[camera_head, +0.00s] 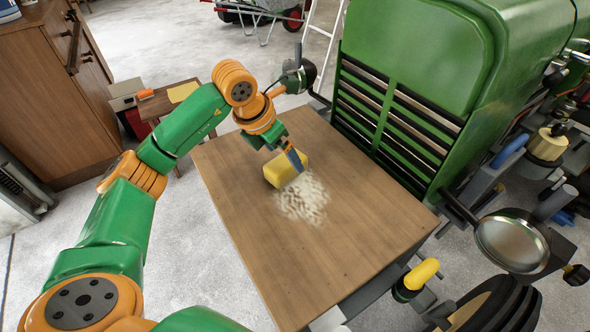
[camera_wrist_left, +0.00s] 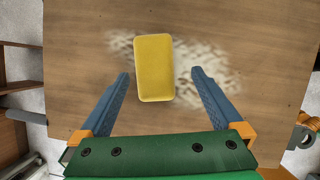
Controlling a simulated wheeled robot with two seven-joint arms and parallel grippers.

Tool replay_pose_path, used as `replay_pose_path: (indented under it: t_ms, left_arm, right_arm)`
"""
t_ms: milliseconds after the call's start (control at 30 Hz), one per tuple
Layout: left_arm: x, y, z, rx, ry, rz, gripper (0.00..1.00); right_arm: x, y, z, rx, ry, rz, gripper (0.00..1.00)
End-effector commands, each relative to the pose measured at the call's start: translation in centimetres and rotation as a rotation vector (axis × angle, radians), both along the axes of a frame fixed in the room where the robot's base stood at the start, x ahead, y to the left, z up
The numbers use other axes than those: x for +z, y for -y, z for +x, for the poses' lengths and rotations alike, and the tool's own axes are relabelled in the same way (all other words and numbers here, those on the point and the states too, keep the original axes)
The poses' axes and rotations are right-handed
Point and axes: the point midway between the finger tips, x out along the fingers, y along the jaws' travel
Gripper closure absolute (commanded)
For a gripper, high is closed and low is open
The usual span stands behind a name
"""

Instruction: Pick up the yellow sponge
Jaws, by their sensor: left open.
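The yellow sponge (camera_head: 287,168) lies flat on the wooden table (camera_head: 330,240), at the edge of a pale, speckled patch (camera_head: 302,198). My left gripper (camera_head: 284,154) is open, just above the sponge, and partly covers it in the head view. In the left wrist view the sponge (camera_wrist_left: 154,68) lies between the two blue fingers of the left gripper (camera_wrist_left: 160,75). There is a gap on each side, and its far end reaches beyond the fingertips. Contact with the sponge is not seen. My right gripper is not in view.
A green tractor (camera_head: 425,60) with slatted vents stands along the right side of the table. A round metal pan-like part (camera_head: 512,245) sticks out at right. A small side table (camera_head: 165,100) and a wooden cabinet (camera_head: 50,85) stand at left. The table front is clear.

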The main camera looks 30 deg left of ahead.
Motion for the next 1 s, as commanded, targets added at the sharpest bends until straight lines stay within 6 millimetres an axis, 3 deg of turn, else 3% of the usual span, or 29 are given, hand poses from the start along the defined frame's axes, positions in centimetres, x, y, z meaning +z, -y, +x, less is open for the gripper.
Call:
replay_pose_path:
  t_ms: [167,300,867,900,1000]
  left_arm:
    - [-2.7,0.6,0.8,-0.005,-0.007,0.0,0.0]
    - [-4.9,0.8,1.7,-0.005,-0.003,0.001,0.0]
    - [-5.6,0.8,1.8,-0.008,0.0,0.002,0.0]
    - [-5.6,0.8,1.8,-0.008,0.0,0.002,0.03]
    - [-5.5,0.8,1.8,-0.008,0.0,0.002,0.3]
  right_arm:
    - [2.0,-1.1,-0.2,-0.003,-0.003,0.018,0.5]
    - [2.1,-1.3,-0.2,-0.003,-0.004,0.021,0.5]
    - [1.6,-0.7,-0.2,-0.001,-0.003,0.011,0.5]
    - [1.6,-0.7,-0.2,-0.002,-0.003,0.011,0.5]
    - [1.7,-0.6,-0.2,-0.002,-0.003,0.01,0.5]
